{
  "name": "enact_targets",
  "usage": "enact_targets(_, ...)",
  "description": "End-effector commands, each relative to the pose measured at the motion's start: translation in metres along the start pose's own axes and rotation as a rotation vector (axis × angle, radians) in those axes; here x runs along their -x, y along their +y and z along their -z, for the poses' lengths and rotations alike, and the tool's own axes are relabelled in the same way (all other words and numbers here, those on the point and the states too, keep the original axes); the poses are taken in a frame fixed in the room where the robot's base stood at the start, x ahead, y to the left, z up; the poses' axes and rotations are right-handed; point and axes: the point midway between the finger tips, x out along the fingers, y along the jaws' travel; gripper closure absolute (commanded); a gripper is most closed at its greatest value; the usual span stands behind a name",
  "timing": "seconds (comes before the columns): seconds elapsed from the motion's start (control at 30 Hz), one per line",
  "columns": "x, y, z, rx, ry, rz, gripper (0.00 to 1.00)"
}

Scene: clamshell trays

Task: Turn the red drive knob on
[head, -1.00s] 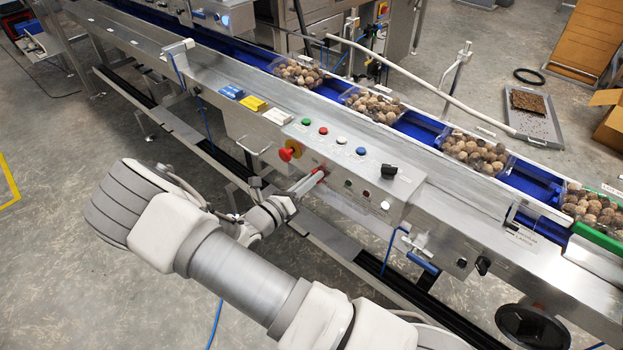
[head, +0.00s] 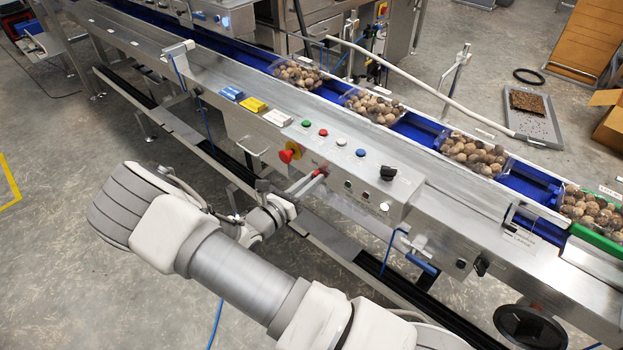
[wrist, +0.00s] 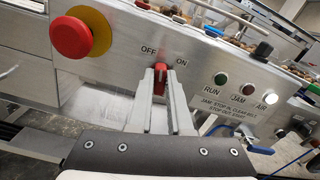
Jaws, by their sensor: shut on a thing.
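The red drive knob (wrist: 160,70) is on the front face of the steel control box (head: 405,190). In the wrist view it lies between the tips of my gripper (wrist: 160,76), under the printed words OFF on its left and ON on its right. The knob points nearly straight up in that view, between the two words. My gripper is shut on it, and the fingers hide its lower part. In the head view the gripper (head: 318,174) reaches the box from the lower left, and the knob is mostly hidden.
A red emergency stop on a yellow plate (wrist: 88,32) sits left of the knob. RUN, JAM and AIR lamps (wrist: 245,90) are on its right. A black rotary switch (head: 388,172) stands on the box top. Clamshell trays (head: 372,106) of brown produce line the blue conveyor.

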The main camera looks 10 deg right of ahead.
Motion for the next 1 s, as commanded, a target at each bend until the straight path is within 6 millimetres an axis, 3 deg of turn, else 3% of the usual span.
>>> enact_targets(0.6,0.0008,-0.0012,0.0024,-0.571,0.005,0.0,1.0)
enact_targets(1.0,0.0007,-0.0017,0.0031,-0.811,0.006,0.0,1.0)
